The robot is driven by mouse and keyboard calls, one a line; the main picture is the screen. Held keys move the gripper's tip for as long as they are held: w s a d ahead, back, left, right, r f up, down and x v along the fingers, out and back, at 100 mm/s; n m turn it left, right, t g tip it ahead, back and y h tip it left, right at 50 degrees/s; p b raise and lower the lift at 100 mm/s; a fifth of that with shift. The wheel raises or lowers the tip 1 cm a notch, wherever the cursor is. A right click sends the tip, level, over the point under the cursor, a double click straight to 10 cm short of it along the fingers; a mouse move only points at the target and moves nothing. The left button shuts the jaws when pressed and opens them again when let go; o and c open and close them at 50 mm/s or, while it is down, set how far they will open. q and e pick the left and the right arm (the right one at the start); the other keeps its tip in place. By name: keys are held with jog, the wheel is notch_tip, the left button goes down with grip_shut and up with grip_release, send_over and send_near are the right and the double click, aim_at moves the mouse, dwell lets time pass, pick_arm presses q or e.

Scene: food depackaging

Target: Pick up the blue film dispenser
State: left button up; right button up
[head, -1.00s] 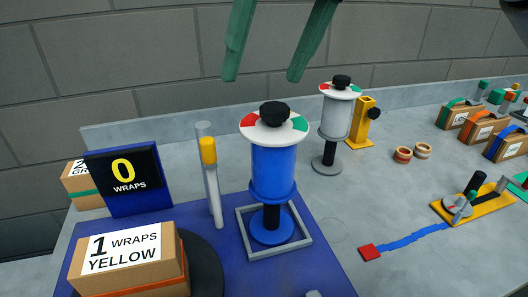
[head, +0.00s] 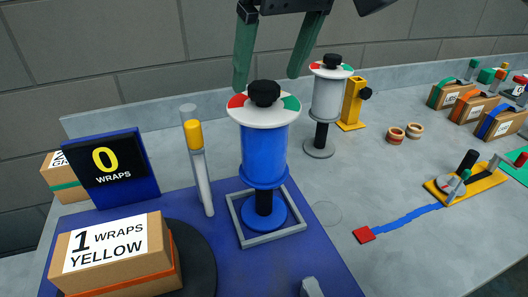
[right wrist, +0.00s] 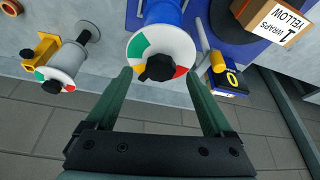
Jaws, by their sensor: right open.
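The blue film dispenser (head: 265,155) stands upright in a square grey frame (head: 270,238) on a blue mat. It has a white top disc with red and green sectors and a black knob. My right gripper (head: 268,82) is open, its two green fingers pointing down above and behind the knob in the head view. In the right wrist view the dispenser's disc (right wrist: 146,45) lies just beyond and between the open fingers (right wrist: 158,82). The fingers hold nothing. My left gripper is not in view.
A grey film dispenser (head: 326,98) stands behind to the right, beside a yellow bracket (head: 352,102). A post with a yellow collar (head: 194,134), a counter sign (head: 122,168) and a labelled box (head: 112,262) stand left.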

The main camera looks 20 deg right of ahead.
jog(key=shift+x, duration=1.3)
grip_shut()
jog(key=shift+r, duration=0.1)
